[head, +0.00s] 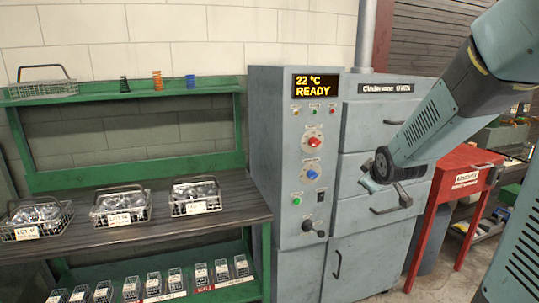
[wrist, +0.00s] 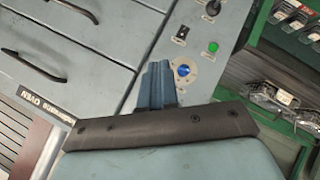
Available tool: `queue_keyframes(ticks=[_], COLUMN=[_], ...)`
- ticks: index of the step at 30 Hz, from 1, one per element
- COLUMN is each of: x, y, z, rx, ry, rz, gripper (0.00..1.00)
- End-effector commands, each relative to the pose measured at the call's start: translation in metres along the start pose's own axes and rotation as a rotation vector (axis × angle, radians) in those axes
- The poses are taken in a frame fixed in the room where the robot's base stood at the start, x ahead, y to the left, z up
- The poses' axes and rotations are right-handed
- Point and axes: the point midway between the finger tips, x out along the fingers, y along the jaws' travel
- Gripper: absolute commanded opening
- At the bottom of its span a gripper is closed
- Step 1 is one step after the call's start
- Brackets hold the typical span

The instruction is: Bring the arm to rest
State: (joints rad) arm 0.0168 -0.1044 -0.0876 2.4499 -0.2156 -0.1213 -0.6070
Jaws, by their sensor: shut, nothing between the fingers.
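My arm reaches in from the upper right of the head view, angled down and to the left. My gripper (head: 368,184) is at its end, in front of the oven drawers, with nothing in it. In the wrist view my gripper (wrist: 157,70) shows as two blue-grey fingers side by side, shut together. Behind them is the oven's control panel with a blue knob and a green button. I cannot tell how far the fingertips are from the oven front.
The grey oven (head: 365,239) stands in the middle, its display reading 22 °C READY. On the left a green-framed bench (head: 121,232) holds three wire baskets of parts, with several small bins below. A red stand (head: 426,219) is at the right.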

Motion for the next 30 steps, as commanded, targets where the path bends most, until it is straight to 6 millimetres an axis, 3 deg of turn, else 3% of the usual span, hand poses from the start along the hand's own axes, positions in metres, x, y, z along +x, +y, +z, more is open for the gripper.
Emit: queue_keyframes(ticks=[11, 21, 25, 30], x=[-0.109, -0.207, -0.236, -0.258], y=[-0.020, -0.061, -0.077, -0.089], z=[0.009, 0.030, 0.039, 0.047], rx=[0.317, 0.585, 0.661, 0.716], ry=[-0.144, -0.285, -0.333, -0.373], rz=[-0.082, -0.160, -0.184, -0.202], gripper=[0.00, 0.00, 0.00, 0.00])
